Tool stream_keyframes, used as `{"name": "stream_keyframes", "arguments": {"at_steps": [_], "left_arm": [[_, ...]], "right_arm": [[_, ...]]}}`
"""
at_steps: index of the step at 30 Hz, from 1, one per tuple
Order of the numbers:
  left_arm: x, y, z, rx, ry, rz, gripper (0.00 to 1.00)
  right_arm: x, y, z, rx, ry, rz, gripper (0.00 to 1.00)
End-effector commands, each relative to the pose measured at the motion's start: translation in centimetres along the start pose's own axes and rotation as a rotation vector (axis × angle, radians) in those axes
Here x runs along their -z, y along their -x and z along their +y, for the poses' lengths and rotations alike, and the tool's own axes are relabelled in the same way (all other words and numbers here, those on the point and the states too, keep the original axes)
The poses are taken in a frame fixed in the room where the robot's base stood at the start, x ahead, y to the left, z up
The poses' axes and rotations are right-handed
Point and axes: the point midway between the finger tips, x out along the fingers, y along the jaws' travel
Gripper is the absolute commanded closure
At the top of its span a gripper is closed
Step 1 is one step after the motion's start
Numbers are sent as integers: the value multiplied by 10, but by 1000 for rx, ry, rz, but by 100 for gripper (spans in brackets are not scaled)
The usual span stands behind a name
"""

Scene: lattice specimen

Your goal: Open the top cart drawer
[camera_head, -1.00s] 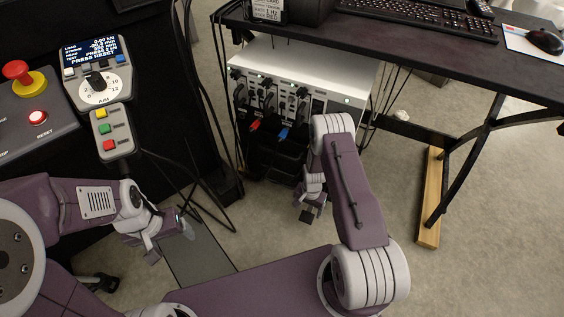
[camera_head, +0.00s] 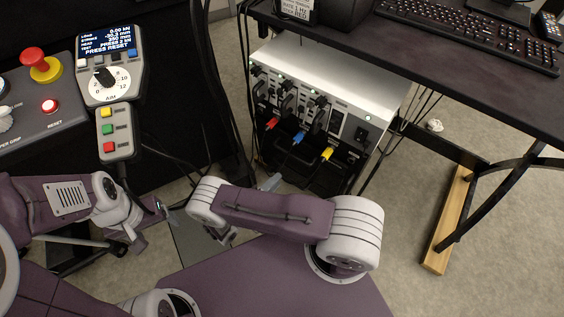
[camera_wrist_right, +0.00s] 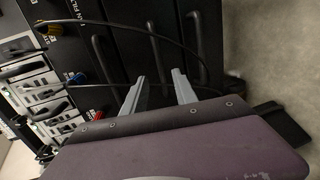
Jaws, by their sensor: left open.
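The cart's black drawer fronts fill the middle of the right wrist view, each with a dark bar handle. The drawer front nearest the instruments (camera_wrist_right: 80,50) has a partly readable label and a handle (camera_wrist_right: 103,58); it looks shut. My right gripper (camera_wrist_right: 158,78) is open, its two pale fingers apart and pointing at the drawer fronts, with nothing seen between them. Whether they touch a handle cannot be told. In the head view the right gripper is mostly hidden behind its own forearm. My left gripper (camera_head: 168,210) is open and empty, away from the cart.
A white instrument (camera_head: 330,78) with red, blue and yellow plugs sits above the drawers, under a black desk (camera_head: 460,85). Dark cables cross the drawer fronts in the wrist view. A control panel (camera_head: 40,118) stands at left. A wooden desk foot (camera_head: 448,220) lies right, with open floor around it.

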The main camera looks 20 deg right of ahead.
Motion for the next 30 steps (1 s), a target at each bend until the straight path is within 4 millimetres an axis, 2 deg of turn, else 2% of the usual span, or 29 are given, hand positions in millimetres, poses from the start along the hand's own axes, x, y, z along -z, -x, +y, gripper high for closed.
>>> {"name": "stream_keyframes", "arguments": {"at_steps": [5, 12, 15, 19, 26, 27, 30], "left_arm": [[-1, -8, 0, 0, 0, 0, 24], [-3, -29, -1, 0, 0, 0, 24], [-4, -34, -1, 0, 0, 0, 24], [-4, -36, -1, 0, 0, 0, 24], [-4, -36, -1, 0, 0, 0, 24], [-4, -36, -1, 0, 0, 0, 24], [-4, -36, -1, 0, 0, 0, 24]], "right_arm": [[-1, -16, -3, 1, 2, -8, 66], [-2, -67, -5, 3, 2, -11, 66], [-2, -81, -4, 4, 2, -10, 66], [-2, -91, -2, 4, 1, -7, 66], [-2, -92, -1, 4, 2, -7, 66], [-2, -92, -1, 4, 2, -7, 71], [-2, -92, -1, 4, 2, -7, 99]]}}
